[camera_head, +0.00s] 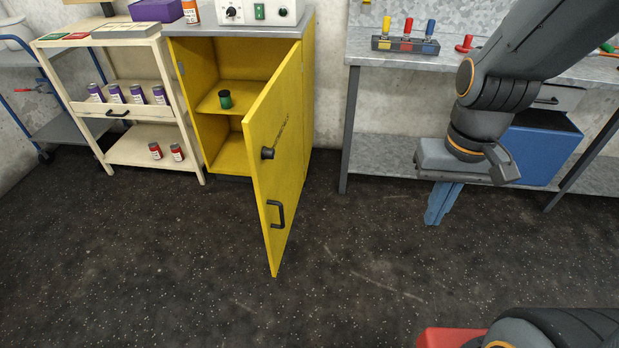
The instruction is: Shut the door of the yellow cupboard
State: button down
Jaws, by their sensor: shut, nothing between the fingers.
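The yellow cupboard (206,74) stands against the back wall under a grey top. Its door (262,190) is wide open, hinged on the right and swung out toward me. The door has a black handle (275,214) low down and a dark round knob (267,153) higher up. Inside, a green can (225,99) stands on the shelf. My gripper (436,220) is to the right of the door, in the air before the workbench. Its blue fingers point down, shut and empty, well apart from the door.
A cream trolley (150,130) with purple and red cans stands left of the cupboard. A grey workbench (362,130) with coloured pegs in a block (405,44) and a blue drawer unit (535,158) stands at right. The dark floor before the cupboard and around the door is clear.

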aim_at(275, 120)
jog(key=u, duration=0.7)
jog(key=i, duration=0.55)
jog(key=u, duration=0.4)
